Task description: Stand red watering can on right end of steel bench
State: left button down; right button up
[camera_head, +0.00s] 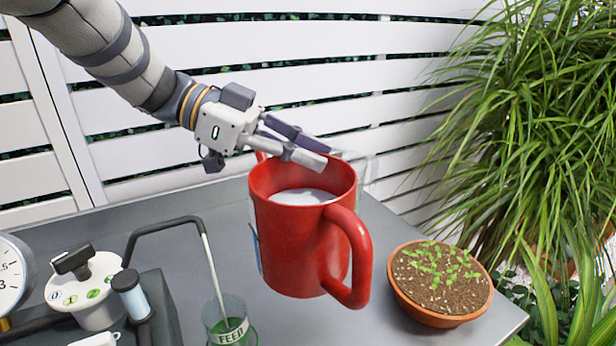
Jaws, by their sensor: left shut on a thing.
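The red watering can (295,245) is in the middle of the head view, upright or nearly so, with its loop handle towards the lower right. Something pale, perhaps water, shows inside it. My left gripper (325,155) reaches in from the upper left, with its fingers at the can's far rim, shut on the can. The can hides its own underside, so I cannot tell whether it touches the bench. The grey steel bench (190,265) spreads below, and its right end lies at the lower right. My right gripper is not in view.
A terracotta bowl of seedlings (440,283) stands near the bench's right end. A clear container (366,168) is partly hidden behind the can. A green FEED beaker (230,325) and a dosing device (90,285) stand at front left. A leafy plant (530,140) and white fence border the bench.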

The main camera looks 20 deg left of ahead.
pick_arm(q)
jog(key=w+d+f+b, duration=0.2)
jog(key=w+d+f, duration=0.2)
jog(key=w+f, duration=0.4)
notch_tip(320, 180, down, 3)
jog(key=shift+w+r, duration=0.2)
jog(key=shift+w, duration=0.1)
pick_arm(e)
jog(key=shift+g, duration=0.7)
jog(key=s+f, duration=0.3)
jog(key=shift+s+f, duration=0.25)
pick_arm(q)
jog(key=c, duration=2.2)
grip_release()
jog(key=shift+f, duration=0.3)
jog(key=o, duration=0.4)
jog(key=v, duration=1.2)
jog(key=shift+a+r+b, duration=0.1)
jog(key=shift+b, duration=0.2)
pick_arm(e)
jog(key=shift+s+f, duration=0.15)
